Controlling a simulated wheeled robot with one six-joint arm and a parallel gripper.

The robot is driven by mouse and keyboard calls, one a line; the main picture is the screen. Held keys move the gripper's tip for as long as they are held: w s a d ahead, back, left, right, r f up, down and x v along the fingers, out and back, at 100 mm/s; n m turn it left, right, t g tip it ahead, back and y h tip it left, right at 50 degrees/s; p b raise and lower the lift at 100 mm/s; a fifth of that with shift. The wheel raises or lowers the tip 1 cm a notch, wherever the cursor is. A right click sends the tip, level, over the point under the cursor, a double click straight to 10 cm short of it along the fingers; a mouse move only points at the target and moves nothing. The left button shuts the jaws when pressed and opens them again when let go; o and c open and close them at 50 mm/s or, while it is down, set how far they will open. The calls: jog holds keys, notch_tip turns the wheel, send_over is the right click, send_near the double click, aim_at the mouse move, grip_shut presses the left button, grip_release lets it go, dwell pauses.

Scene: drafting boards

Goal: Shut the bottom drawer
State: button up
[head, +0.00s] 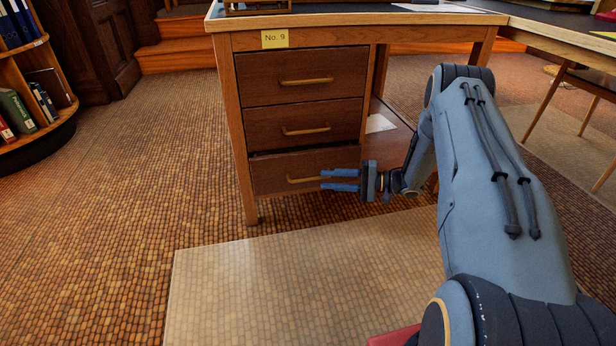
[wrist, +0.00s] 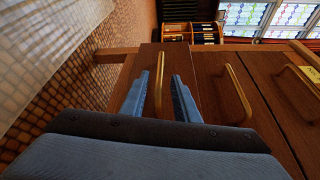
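The bottom drawer (head: 275,175) of the wooden desk has a dark brown front with a brass bar handle (head: 303,180). A dark gap shows above its front, and it stands out a little from the drawers above. My gripper (head: 324,180) is at the right part of this handle, its blue fingers pointing left. In the wrist view my gripper (wrist: 160,76) is open, with one finger on each side of the handle (wrist: 159,88). The fingers look apart from the bar; whether either touches it is hard to tell. The drawer's inside is hidden.
The middle drawer (head: 330,124) and top drawer (head: 275,78) look shut. A yellow "No. 9" label (head: 275,39) is on the desk's edge. A pale mat (head: 290,270) lies on the open floor in front. A bookshelf (head: 40,90) stands at the left.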

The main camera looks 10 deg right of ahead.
aim_at(315, 179)
jog(key=b+x, duration=0.2)
jog(key=x, duration=0.5)
jog(key=shift+a, duration=0.1)
grip_shut()
